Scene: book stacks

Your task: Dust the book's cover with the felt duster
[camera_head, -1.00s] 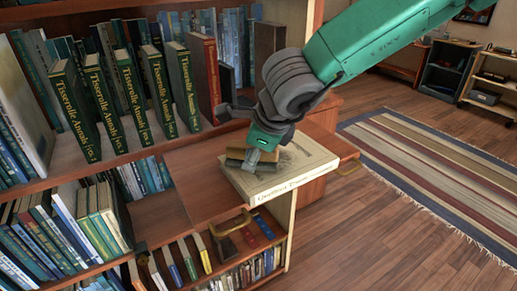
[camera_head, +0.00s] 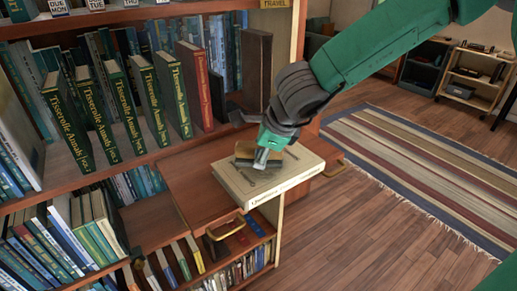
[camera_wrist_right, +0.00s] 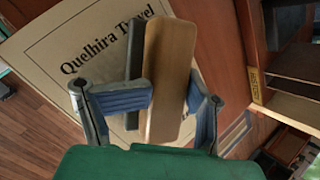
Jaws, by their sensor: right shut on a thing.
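The book (camera_head: 287,183) lies flat, cream-coloured, on a pulled-out wooden shelf board. In the right wrist view its cover (camera_wrist_right: 75,75) reads "Quelhira Travel". My right gripper (camera_head: 262,160) is over the cover, shut on the felt duster (camera_head: 243,157). The duster shows in the right wrist view as a tan wooden block (camera_wrist_right: 171,75) with a dark strip (camera_wrist_right: 133,70), between the blue finger pads. It is low over the cover; whether the felt touches is hidden. My left gripper is not in view.
The pull-out board (camera_head: 185,185) has bare room left of the book. A bookcase with several green volumes (camera_head: 120,108) and a red one (camera_head: 195,85) stands behind and left. A brass handle (camera_head: 228,226) is on the board's front. A striped rug (camera_head: 410,170) lies at right.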

